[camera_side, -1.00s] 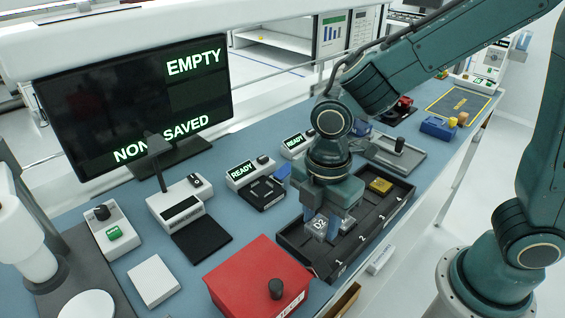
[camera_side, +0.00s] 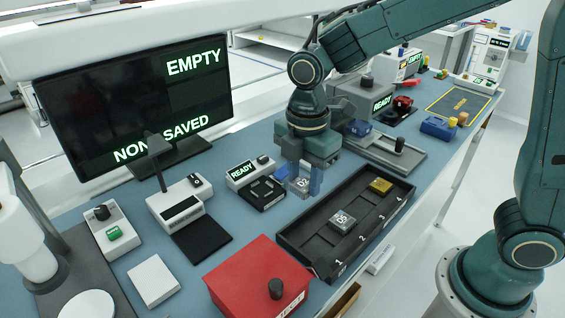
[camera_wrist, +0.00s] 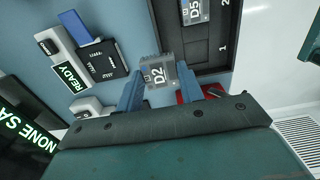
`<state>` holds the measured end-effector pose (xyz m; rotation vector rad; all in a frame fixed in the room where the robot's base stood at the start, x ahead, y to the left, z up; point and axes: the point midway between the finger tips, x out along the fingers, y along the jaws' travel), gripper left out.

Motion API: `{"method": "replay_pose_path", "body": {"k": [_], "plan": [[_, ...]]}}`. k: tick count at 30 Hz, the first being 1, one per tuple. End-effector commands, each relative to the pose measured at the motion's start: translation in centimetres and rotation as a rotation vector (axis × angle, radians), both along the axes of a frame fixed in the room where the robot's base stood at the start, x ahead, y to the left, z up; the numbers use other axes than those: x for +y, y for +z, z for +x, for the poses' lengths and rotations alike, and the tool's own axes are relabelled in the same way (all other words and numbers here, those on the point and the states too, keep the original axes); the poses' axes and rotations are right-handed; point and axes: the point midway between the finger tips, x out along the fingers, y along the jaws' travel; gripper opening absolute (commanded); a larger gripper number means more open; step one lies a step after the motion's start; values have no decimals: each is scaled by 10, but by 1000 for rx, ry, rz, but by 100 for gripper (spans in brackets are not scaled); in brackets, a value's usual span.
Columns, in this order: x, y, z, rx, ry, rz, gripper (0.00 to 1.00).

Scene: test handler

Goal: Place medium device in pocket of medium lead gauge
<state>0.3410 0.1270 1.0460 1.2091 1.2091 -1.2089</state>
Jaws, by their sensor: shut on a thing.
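My gripper (camera_side: 304,184) is shut on a grey device marked D2 (camera_side: 301,182), held above the bench between the tray and a small black gauge. In the wrist view, D2 (camera_wrist: 158,76) sits between my blue fingers. The black gauge with a square pocket (camera_side: 264,196) is left of my gripper, by a READY display (camera_side: 242,170). It also shows upper left in the wrist view (camera_wrist: 97,72), with a blue part beside it. Its pocket looks empty. I cannot read its size label. My gripper hides the area of a second gauge.
A red box (camera_side: 258,275) stands in front. A scanner-like stand (camera_side: 182,206) is at left. Bench surface between gauge and tray is clear.

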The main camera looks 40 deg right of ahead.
Motion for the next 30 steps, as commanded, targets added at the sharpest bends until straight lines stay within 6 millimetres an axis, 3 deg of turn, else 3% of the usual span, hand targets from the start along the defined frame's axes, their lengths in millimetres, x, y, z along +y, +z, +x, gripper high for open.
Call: {"method": "replay_pose_path", "body": {"k": [6, 15, 24, 30], "plan": [[-37, 33, 48, -4, -7, 1, 17], [-100, 79, 94, -3, -7, 0, 17], [-159, 117, 116, -1, -4, 0, 17], [-175, 127, 119, 0, 0, 0, 17]]}}
